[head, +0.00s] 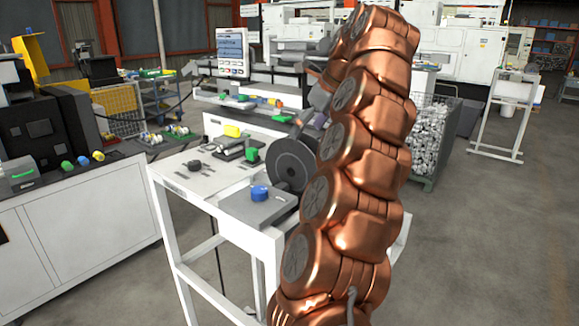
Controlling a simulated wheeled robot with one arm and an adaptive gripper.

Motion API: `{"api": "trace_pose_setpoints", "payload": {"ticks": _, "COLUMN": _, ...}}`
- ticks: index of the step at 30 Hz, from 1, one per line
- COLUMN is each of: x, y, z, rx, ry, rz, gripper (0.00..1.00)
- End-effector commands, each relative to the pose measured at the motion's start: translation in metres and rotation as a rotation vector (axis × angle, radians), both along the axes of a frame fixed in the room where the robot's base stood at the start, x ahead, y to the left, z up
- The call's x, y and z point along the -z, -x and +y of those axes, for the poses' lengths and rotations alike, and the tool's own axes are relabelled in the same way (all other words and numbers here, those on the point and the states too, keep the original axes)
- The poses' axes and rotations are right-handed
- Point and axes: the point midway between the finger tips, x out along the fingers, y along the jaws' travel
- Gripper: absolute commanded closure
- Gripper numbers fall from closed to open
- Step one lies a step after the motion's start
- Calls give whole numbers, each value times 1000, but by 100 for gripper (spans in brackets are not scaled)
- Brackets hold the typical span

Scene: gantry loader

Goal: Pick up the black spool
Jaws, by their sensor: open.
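A black round disc (292,165) with a grey centre, which looks like the black spool, stands on edge on the white table (178,178). Its right side is partly hidden behind my copper arm. A small dark piece (194,166) also lies on the table to the left; I cannot tell what it is. My gripper (302,122) shows only in part, just above and right of the disc, left of my arm. It is open, and I see nothing held in it. I cannot tell whether it touches the disc.
A grey plate with a blue knob (260,193) lies in front of the disc. A yellow block (232,131) and a green piece (252,154) are behind it. A wire bin (432,135) stands right of my arm.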

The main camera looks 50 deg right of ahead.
Motion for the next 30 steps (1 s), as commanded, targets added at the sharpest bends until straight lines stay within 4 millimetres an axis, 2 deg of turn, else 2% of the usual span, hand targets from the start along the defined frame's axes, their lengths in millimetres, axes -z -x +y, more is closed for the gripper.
{"api": "trace_pose_setpoints", "payload": {"ticks": 6, "x": 20, "y": -14, "z": 6, "rx": -14, "ry": 0, "rz": -1, "gripper": 10}}
{"api": "trace_pose_setpoints", "payload": {"ticks": 30, "x": 51, "y": -28, "z": 9, "rx": -12, "ry": -1, "rz": 0, "gripper": 10}}
